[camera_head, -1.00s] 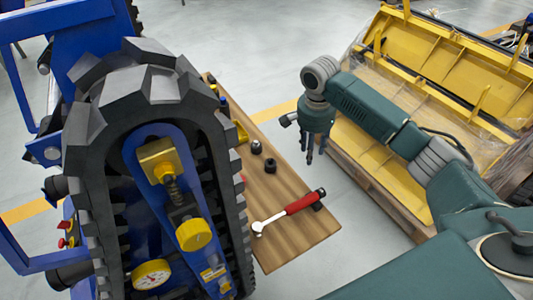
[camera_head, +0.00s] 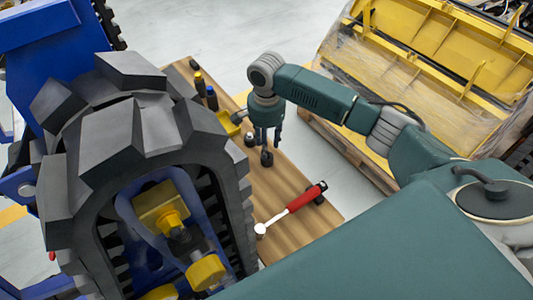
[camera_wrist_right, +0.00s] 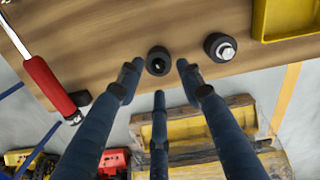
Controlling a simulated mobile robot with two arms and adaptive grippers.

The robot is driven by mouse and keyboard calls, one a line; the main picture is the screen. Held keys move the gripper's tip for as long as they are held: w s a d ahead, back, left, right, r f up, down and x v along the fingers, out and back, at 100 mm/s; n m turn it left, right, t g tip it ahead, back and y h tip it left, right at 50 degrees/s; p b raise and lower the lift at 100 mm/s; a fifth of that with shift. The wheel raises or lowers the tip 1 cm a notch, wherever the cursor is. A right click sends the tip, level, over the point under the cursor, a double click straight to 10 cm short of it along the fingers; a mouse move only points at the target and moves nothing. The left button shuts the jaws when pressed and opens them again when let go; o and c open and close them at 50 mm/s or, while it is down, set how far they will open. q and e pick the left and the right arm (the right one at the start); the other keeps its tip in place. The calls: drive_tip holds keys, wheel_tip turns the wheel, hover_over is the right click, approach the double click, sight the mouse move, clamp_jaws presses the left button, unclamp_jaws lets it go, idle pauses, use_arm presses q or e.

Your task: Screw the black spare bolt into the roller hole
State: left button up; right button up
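A small black round part (camera_head: 267,158), seemingly the spare bolt, stands on the wooden table; the right wrist view shows a dark hollow in its top (camera_wrist_right: 158,60). My right gripper (camera_head: 267,144) points down over it, fingers spread. In the right wrist view, two fingertips of the gripper (camera_wrist_right: 159,76) lie on either side of the part without visibly gripping it; a third finger is below. The tracked carrier (camera_head: 110,135) fills the left, with yellow roller parts (camera_head: 205,272) inside its track. I cannot pick out the roller hole. My left gripper is out of view.
A black part with a silver top (camera_wrist_right: 220,47) stands close beside the first one. A red-handled tool (camera_head: 300,202) lies on the table (camera_head: 285,225). A yellow tray (camera_head: 229,123) and screwdrivers (camera_head: 205,92) are farther back. A yellow machine (camera_head: 425,60) stands at the right.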

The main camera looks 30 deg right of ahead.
drive_tip(key=shift+s+f, duration=0.2)
drive_tip(key=shift+f, duration=1.4)
drive_tip(key=shift+w, duration=0.1)
drive_tip(key=shift+c, duration=0.5)
drive_tip(key=c, duration=0.8)
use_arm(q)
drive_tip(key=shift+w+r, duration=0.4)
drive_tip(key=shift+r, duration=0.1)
use_arm(e)
clamp_jaws()
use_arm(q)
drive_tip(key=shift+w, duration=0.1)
